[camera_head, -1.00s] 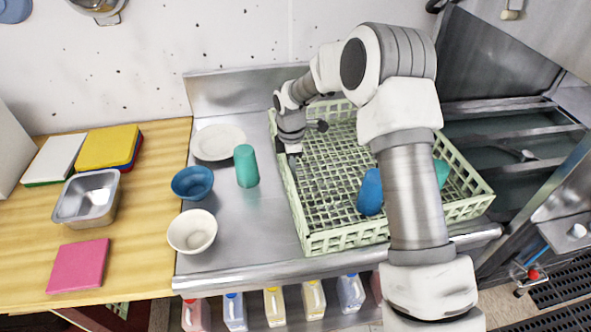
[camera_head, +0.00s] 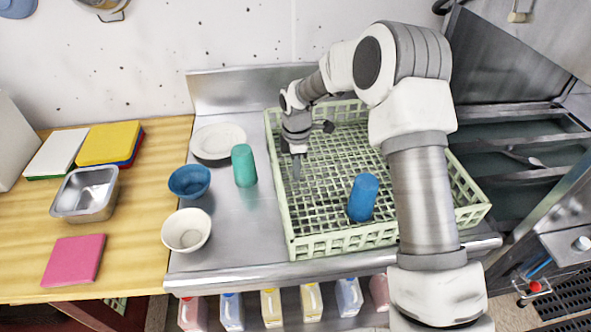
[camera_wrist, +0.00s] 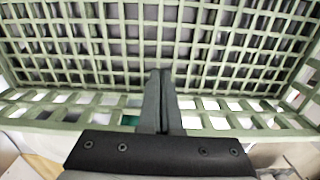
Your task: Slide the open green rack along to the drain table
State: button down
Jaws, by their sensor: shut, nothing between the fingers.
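The open pale green rack (camera_head: 345,238) stands on the steel counter (camera_head: 235,230), its right part behind my arm. A blue cup (camera_head: 363,197) stands in it. In the head view my gripper (camera_head: 297,172) points down inside the rack near its left wall. In the wrist view the fingers (camera_wrist: 162,100) are shut together and empty, in front of the rack's wall and grid (camera_wrist: 120,50). I cannot tell whether they touch the rack. I cannot tell which surface is the drain table.
Left of the rack are a teal cup (camera_head: 243,165), a plate (camera_head: 218,141), a blue bowl (camera_head: 190,181) and a white bowl (camera_head: 186,230). A wooden counter (camera_head: 135,215) adjoins at left. A dark machine bay with rails (camera_head: 510,135) is at right.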

notch_tip(320, 180, up, 10)
dwell(0.3)
jog(key=shift+d, duration=0.1)
